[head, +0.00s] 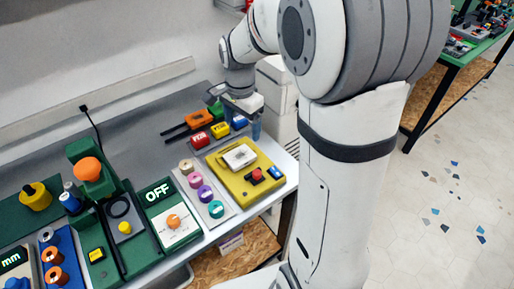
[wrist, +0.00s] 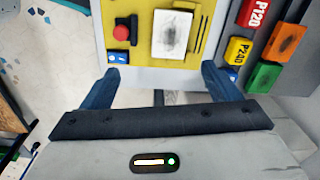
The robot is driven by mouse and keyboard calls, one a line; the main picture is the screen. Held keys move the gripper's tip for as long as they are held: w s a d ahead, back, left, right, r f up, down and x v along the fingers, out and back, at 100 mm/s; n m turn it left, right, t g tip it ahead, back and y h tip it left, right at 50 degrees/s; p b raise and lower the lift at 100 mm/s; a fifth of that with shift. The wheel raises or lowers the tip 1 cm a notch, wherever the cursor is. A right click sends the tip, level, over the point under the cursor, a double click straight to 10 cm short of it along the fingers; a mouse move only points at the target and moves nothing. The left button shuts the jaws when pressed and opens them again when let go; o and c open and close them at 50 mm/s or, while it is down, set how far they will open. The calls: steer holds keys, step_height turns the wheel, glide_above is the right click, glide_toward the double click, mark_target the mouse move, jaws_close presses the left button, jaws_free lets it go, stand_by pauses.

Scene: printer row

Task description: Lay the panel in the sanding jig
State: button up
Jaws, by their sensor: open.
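The yellow sanding jig (head: 227,183) sits near the right end of the grey bench, with a red button and a small blue switch on it. A pale panel (head: 240,157) with a grey smudge lies on the jig; the panel (wrist: 171,34) also shows in the wrist view, on the yellow board (wrist: 143,65). I cannot tell whether it is fully seated. My gripper (wrist: 161,70) is open, its blue fingers apart with nothing between them. It hangs by the bench's right end, beyond the jig in the head view.
Red (head: 200,140), yellow (head: 220,130) and blue blocks lie behind the jig, with orange (head: 198,118) and green tools close by my gripper. A tray of coloured knobs (head: 204,194) stands left of the jig.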

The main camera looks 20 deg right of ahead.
steer(key=s+r+n+t, duration=0.1)
steer(key=s+r+n, duration=0.1)
steer(key=s+n, duration=0.4)
steer(key=s+r+n+t, duration=0.1)
steer(key=s+n, duration=0.5)
steer(key=s, duration=0.6)
steer(key=shift+s+d+r+t, duration=0.15)
steer(key=shift+s+r+t, duration=0.2)
steer(key=shift+r, duration=0.4)
